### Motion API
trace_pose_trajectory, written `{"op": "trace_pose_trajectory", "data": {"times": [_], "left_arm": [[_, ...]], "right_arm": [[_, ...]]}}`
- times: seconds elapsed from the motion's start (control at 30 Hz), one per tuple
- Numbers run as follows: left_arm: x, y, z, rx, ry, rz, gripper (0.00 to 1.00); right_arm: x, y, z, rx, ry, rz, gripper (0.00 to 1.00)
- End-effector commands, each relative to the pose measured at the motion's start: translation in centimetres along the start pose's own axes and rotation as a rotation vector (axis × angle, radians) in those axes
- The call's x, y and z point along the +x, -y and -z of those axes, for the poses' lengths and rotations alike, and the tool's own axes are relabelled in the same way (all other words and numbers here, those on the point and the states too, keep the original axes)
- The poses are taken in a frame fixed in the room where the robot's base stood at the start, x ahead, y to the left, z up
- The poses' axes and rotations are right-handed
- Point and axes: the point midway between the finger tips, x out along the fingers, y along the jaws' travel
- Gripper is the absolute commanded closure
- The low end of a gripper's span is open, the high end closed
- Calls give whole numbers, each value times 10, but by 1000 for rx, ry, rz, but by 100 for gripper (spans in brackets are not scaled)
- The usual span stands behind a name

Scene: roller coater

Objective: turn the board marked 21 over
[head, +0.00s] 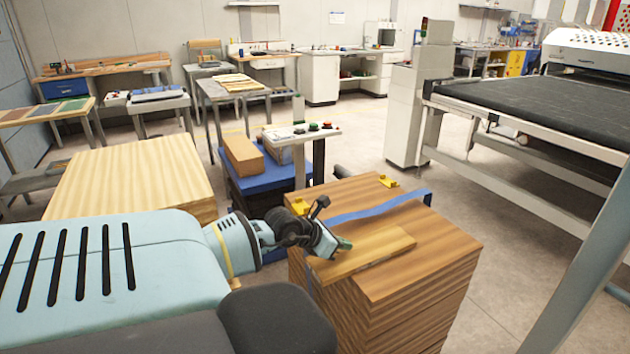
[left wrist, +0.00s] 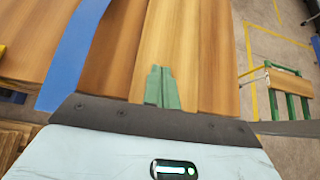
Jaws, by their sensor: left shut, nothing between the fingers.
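A narrow light wooden board (head: 372,254) lies on top of a tall stack of wider wooden boards (head: 440,250). No number 21 can be read on it. My left gripper (head: 343,243) is at the left part of this narrow board, close to its far edge. Its green fingers (left wrist: 162,87) are together with nothing between them, and in the left wrist view they show over a light wooden board (left wrist: 172,35). I cannot tell whether they touch the wood. My right gripper is in neither view.
A second wood stack (head: 130,175) stands left, a blue cart (head: 270,180) with a control panel (head: 300,131) behind. A conveyor (head: 540,110) is at right, with open floor between.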

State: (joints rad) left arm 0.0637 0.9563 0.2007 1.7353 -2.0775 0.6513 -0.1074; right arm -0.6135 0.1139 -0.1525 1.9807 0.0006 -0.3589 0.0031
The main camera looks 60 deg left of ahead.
Motion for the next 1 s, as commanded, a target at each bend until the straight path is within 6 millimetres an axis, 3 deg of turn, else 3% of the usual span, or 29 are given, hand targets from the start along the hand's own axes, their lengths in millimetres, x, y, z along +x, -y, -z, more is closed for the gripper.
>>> {"op": "trace_pose_trajectory", "data": {"times": [0.6,0.93,1.0], "left_arm": [[-56,1,40,-2,0,1,100],[-66,0,45,1,2,0,100],[-66,0,45,0,3,1,93]], "right_arm": [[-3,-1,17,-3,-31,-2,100],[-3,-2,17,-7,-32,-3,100],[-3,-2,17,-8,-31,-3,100]]}}
